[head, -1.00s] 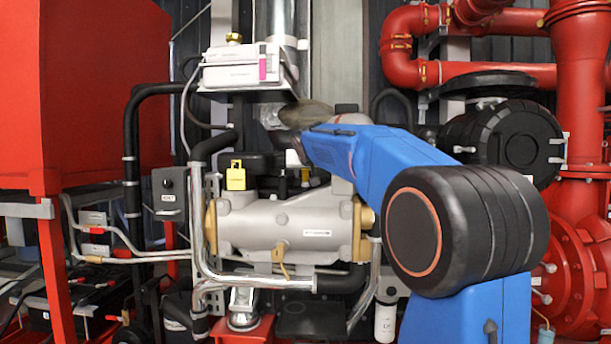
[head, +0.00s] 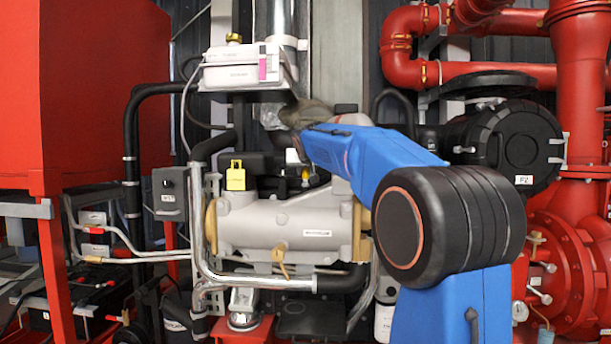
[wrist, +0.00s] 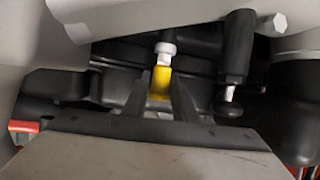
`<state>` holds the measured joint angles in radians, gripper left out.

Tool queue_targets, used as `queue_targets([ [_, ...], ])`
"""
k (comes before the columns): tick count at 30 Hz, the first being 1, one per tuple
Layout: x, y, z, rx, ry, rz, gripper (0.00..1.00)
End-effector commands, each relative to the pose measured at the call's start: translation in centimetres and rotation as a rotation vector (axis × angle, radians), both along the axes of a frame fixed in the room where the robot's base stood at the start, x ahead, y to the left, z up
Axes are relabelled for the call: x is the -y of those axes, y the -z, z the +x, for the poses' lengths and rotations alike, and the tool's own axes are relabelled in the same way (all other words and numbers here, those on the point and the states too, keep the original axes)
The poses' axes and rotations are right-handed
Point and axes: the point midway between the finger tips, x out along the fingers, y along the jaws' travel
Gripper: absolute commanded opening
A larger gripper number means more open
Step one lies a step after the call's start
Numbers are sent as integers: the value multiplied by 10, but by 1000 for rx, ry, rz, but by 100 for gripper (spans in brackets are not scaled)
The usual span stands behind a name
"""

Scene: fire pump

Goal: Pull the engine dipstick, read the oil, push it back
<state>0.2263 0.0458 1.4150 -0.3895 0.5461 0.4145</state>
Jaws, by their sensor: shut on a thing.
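In the wrist view, my gripper (wrist: 163,95) has its two dark fingers on either side of a yellow handle (wrist: 161,80), which looks like the dipstick's. The fingers are shut on it. A pale, white-topped piece (wrist: 165,52) is in line with the handle, just beyond it. I cannot tell how far the dipstick sits in its tube, and no oil mark shows. In the head view, my blue arm reaches to the engine (head: 290,225), and the fingers cannot be made out there.
In the wrist view, a black cylindrical part (wrist: 236,50) stands close to the right of the fingers, and a grey housing (wrist: 150,18) hangs above. In the head view, a black hose (head: 210,145) runs left of the engine. Red pipes (head: 400,50) stand at the right.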

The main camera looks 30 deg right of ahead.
Motion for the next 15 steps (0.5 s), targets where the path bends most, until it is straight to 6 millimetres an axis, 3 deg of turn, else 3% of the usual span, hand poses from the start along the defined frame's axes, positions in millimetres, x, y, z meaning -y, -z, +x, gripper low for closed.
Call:
queue_targets([
  [9,0,-64,1,3,0,-1,0],
  [15,0,-77,0,2,-1,-1,0],
])
